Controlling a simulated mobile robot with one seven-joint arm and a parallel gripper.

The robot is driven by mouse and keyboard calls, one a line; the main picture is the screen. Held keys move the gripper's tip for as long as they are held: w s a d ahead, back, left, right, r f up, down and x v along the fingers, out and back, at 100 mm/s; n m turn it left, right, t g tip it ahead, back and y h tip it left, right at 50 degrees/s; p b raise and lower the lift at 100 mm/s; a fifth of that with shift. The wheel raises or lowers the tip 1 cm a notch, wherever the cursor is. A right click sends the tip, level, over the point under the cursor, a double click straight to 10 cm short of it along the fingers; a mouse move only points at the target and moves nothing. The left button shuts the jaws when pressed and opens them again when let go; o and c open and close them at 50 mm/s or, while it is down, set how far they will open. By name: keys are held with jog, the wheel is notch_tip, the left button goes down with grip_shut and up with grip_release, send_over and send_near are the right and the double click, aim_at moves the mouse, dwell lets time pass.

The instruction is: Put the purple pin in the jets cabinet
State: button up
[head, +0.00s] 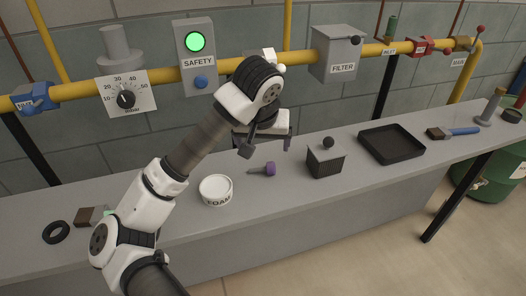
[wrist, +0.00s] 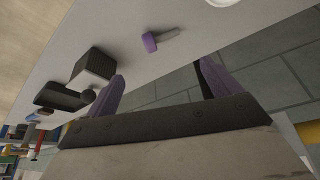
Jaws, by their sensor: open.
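The purple pin (head: 269,168) lies on the grey bench, with a purple head and a thin grey shank pointing left. It also shows in the wrist view (wrist: 149,42), beyond my fingertips. My gripper (head: 266,148) is open and empty, above and slightly behind the pin, apart from it. Its two spread fingers show in the wrist view (wrist: 162,75). No label reading jets is legible. A grey box marked FILTER (head: 338,52) and a grey box marked SAFETY (head: 196,62) with a green light are on the yellow pipe.
A white FOAM tub (head: 216,189) stands left of the pin. A dark ribbed box with a round knob (head: 325,160) stands right of it, then a black tray (head: 391,145). A blue-handled brush (head: 453,132) lies farther right. A black ring (head: 56,232) lies far left.

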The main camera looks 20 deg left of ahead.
jog(key=shift+s+r, duration=0.15)
jog(key=shift+r, duration=0.25)
jog(key=shift+d, duration=0.1)
